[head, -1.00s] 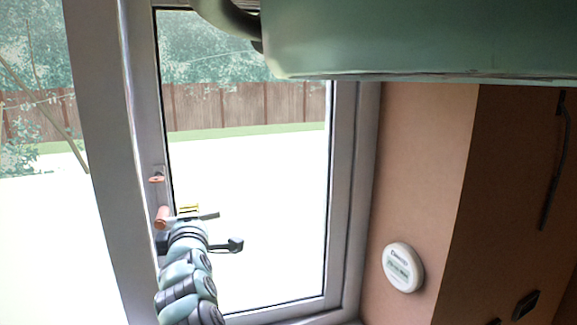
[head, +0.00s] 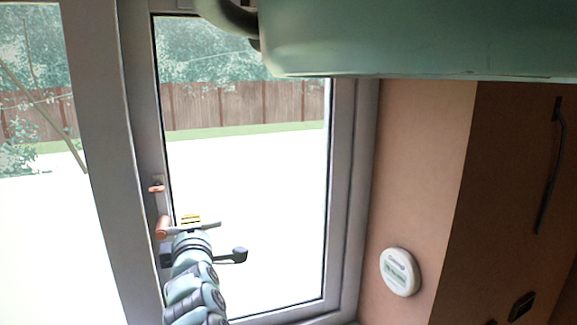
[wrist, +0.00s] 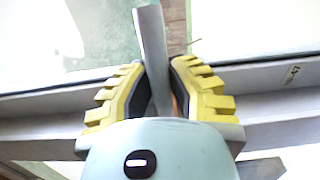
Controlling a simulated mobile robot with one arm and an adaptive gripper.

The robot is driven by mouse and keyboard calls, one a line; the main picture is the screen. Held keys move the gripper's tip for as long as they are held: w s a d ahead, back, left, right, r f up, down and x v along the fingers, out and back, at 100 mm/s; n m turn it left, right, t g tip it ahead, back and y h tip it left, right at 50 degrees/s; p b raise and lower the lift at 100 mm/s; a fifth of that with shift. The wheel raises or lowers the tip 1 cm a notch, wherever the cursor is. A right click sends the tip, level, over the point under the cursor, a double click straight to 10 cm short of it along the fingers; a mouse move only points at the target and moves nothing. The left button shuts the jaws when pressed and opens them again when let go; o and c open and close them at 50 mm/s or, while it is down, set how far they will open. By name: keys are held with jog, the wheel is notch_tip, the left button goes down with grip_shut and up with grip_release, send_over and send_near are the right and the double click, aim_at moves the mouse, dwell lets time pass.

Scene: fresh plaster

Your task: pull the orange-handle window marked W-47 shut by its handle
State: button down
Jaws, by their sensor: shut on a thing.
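The window (head: 343,200) is a tall grey-framed pane in the head view, with a garden behind the glass. How far it stands from its frame I cannot tell. Its orange handle (head: 162,228) is on the left upright. My gripper (head: 190,222) is at the handle, shut on it. In the wrist view, my yellow-padded fingers (wrist: 160,85) close around a grey bar, with a sliver of the orange handle (wrist: 176,105) between them. A small label (wrist: 292,75) on the grey frame is too small to read surely.
A small orange piece (head: 156,188) sits on the upright above the handle. A round white disc (head: 400,271) is on the tan wall (head: 425,180) at right. A dark bar (head: 547,165) hangs on the brown surface farther right.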

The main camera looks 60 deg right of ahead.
jog(key=shift+s+a+p, duration=0.3)
jog(key=shift+s+p, duration=0.5)
jog(key=shift+p, duration=0.1)
jog(key=shift+s+a+n+t+y+p, duration=0.2)
jog(key=shift+s+n+y+p, duration=0.1)
jog(key=shift+s+p, duration=0.25)
jog(key=shift+s+a+n+t+y+p, duration=0.1)
jog(key=shift+s+n+t+y+p, duration=0.15)
jog(key=shift+s+p, duration=0.3)
grip_release()
dwell(0.5)
jog(key=p+v, duration=0.4)
jog(key=v, duration=0.7)
dwell(0.5)
